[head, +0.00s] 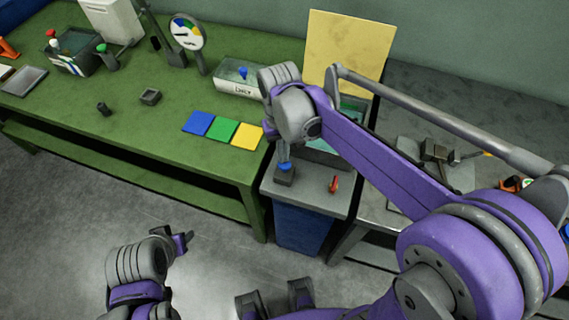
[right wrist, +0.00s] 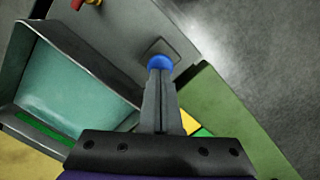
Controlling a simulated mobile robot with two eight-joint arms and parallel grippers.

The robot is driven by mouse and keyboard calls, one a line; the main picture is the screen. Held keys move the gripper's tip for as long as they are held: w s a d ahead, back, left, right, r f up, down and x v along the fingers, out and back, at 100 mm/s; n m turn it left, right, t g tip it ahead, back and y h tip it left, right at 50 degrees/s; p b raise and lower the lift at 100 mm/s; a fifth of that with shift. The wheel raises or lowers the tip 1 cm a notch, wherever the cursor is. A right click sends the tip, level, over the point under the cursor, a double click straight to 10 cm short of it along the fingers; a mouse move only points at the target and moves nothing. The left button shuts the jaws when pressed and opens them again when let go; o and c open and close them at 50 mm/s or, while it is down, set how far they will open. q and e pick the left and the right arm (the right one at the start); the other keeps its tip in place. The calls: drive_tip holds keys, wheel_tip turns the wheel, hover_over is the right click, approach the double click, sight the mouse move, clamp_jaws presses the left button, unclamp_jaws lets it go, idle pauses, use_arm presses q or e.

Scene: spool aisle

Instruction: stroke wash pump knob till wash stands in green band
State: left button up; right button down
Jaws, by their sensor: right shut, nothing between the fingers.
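The blue wash pump knob (head: 285,166) stands on a small dark block at the front of a grey stand. My right gripper (head: 284,157) is shut and empty, directly over the knob. In the right wrist view its closed fingertips (right wrist: 160,75) meet or nearly meet the blue knob (right wrist: 160,62); I cannot tell whether they touch. The wash basin (right wrist: 20,65) holds pale teal wash (right wrist: 80,80). A green band (right wrist: 44,129) shows along its inner wall; I cannot read the level against it. My left gripper (head: 184,243) is low over the floor, its opening unclear.
A red-handled valve (head: 334,184) sits right of the knob. A yellow board (head: 345,50) stands behind the basin. The green bench (head: 150,130) at left carries blue, green and yellow cards (head: 222,131), a dial gauge (head: 187,32) and a labelled tray (head: 238,88).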

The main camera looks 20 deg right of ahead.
drive_tip(key=shift+f+b, duration=1)
drive_tip(key=shift+f, duration=0.5)
drive_tip(key=shift+r, duration=0.2)
drive_tip(key=shift+w+a+r+p, duration=0.1)
drive_tip(key=shift+w+r+p, duration=0.2)
drive_tip(key=shift+w, duration=0.35)
drive_tip(key=shift+w+r+p, duration=0.2)
drive_tip(key=shift+w+p, duration=0.05)
drive_tip(key=shift+w, duration=0.75)
drive_tip(key=shift+s, duration=0.1)
wheel_tip(320, 180, up, 11)
drive_tip(key=w, duration=0.1)
drive_tip(key=shift+p, duration=0.4)
